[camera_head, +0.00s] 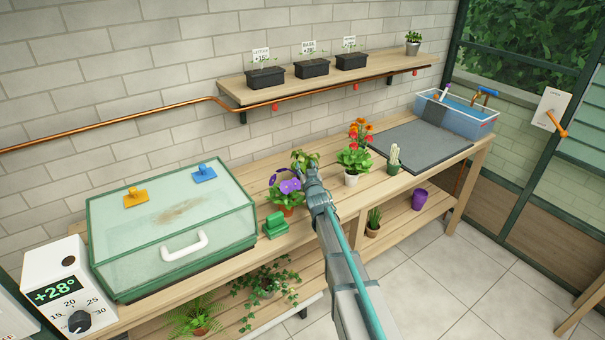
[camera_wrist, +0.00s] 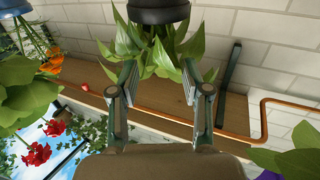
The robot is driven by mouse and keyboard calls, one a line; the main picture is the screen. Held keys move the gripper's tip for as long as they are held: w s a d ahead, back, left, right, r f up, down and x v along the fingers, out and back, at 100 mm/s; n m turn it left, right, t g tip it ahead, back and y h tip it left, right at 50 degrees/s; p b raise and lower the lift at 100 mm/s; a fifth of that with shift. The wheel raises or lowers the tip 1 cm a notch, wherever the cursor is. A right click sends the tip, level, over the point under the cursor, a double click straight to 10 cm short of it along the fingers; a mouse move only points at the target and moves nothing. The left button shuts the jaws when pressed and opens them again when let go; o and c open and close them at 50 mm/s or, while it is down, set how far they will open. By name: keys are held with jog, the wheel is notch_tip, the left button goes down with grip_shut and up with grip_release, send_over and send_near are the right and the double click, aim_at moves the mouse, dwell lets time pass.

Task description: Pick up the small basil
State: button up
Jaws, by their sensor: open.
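My gripper (camera_head: 312,180) is over the bench, between a purple-flowered pot and a red-flowered pot. In the wrist view my gripper (camera_wrist: 159,80) is open, its two fingers apart and empty. A leafy green plant (camera_head: 302,157) stands just beyond it; in the wrist view this plant (camera_wrist: 150,45) appears upside down, in a dark pot (camera_wrist: 158,10), its leaves beyond and partly between the fingertips. My gripper hides its pot in the head view. A small bushy green plant (camera_head: 413,37) in a grey pot stands on the shelf's right end. Which plant is the small basil is unclear.
The purple flower (camera_head: 287,187) is close on the left, the red-flowered plant (camera_head: 353,155) and a cactus (camera_head: 394,158) on the right. A green glazed box (camera_head: 170,230) fills the bench's left. The shelf (camera_head: 330,80) holds labelled seedling trays. A dark mat (camera_head: 418,143) is bare.

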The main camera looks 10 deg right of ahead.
aim_at(303, 160)
jog(key=w+p, duration=0.1)
jog(key=w, duration=0.5)
jog(key=shift+a+p, duration=0.1)
jog(key=shift+p, duration=0.25)
jog(key=shift+s, duration=0.1)
grip_shut()
